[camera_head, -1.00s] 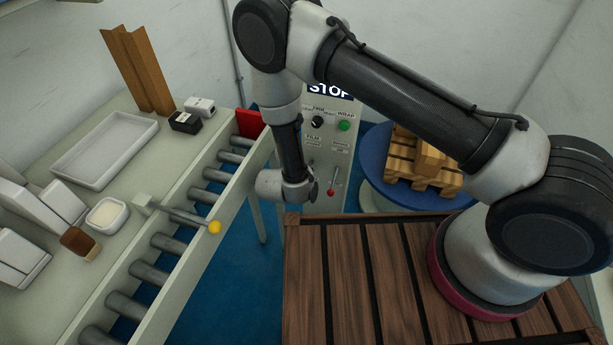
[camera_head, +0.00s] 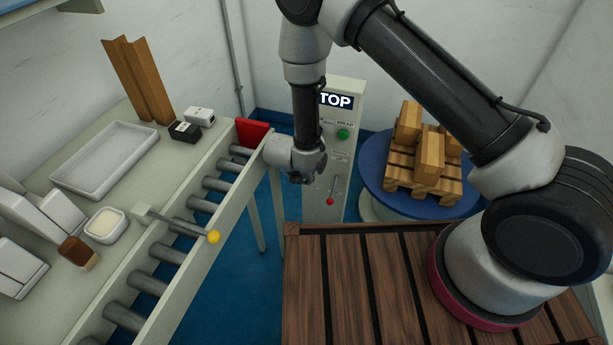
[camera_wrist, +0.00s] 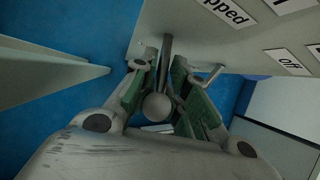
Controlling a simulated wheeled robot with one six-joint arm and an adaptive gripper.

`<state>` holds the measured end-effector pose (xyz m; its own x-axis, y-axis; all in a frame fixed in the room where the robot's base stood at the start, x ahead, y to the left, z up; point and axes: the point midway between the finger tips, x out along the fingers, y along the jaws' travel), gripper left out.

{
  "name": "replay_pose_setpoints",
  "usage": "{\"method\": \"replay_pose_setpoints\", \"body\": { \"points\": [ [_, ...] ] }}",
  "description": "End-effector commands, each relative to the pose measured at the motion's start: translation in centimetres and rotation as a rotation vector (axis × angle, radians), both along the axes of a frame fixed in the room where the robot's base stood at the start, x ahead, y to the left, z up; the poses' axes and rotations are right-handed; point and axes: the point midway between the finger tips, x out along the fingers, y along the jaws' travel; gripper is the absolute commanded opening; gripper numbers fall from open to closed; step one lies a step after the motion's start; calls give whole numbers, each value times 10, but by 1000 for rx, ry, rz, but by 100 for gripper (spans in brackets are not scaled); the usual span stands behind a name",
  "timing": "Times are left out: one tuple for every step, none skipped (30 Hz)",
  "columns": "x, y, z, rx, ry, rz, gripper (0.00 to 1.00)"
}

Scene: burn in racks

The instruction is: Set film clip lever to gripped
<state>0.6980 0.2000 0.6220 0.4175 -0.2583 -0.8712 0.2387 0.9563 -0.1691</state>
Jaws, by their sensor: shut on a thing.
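The control box (camera_head: 345,110) stands at the centre back. In the wrist view its panel (camera_wrist: 185,35) bears a label ending in "pped" (camera_wrist: 228,10). A lever with a pale grey ball end (camera_wrist: 156,106), next to that label, lies between the green-padded fingers of my gripper (camera_wrist: 161,80). My gripper is shut on this lever, the film clip lever. In the head view my gripper (camera_head: 309,172) is at the left front of the box and hides the lever and the panel's left side. A second lever with a red knob (camera_head: 330,201) is just right of my gripper.
A blue turntable (camera_head: 375,185) with a pallet and wooden blocks (camera_head: 430,150) stands right of the box. A roller conveyor (camera_head: 190,225) with a yellow-knobbed rod (camera_head: 213,237) runs along the left. A slatted wooden deck (camera_head: 350,285) is in front. An "off" label (camera_wrist: 291,63) is on the panel.

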Motion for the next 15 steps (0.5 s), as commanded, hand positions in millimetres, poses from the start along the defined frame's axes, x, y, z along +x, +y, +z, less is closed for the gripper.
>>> {"method": "replay_pose_setpoints", "body": {
  "points": [
    [0,3,2,4,-1,5,0],
    [0,3,2,4,-1,5,0],
    [0,3,2,4,-1,5,0],
    [0,3,2,4,-2,5,0],
    [0,3,2,4,-2,4,0],
    [1,3,2,4,-2,4,21],
    [1,3,2,4,-3,4,27],
    [1,3,2,4,-4,3,32],
    [1,2,2,4,-4,3,32],
    [1,2,2,3,-3,2,32],
    [1,2,2,3,-3,2,32],
    [1,2,1,2,-4,1,32],
    [1,2,1,2,-4,1,32],
    [1,1,1,2,-4,1,32],
    [1,1,1,1,-3,1,32]
  ]
}}
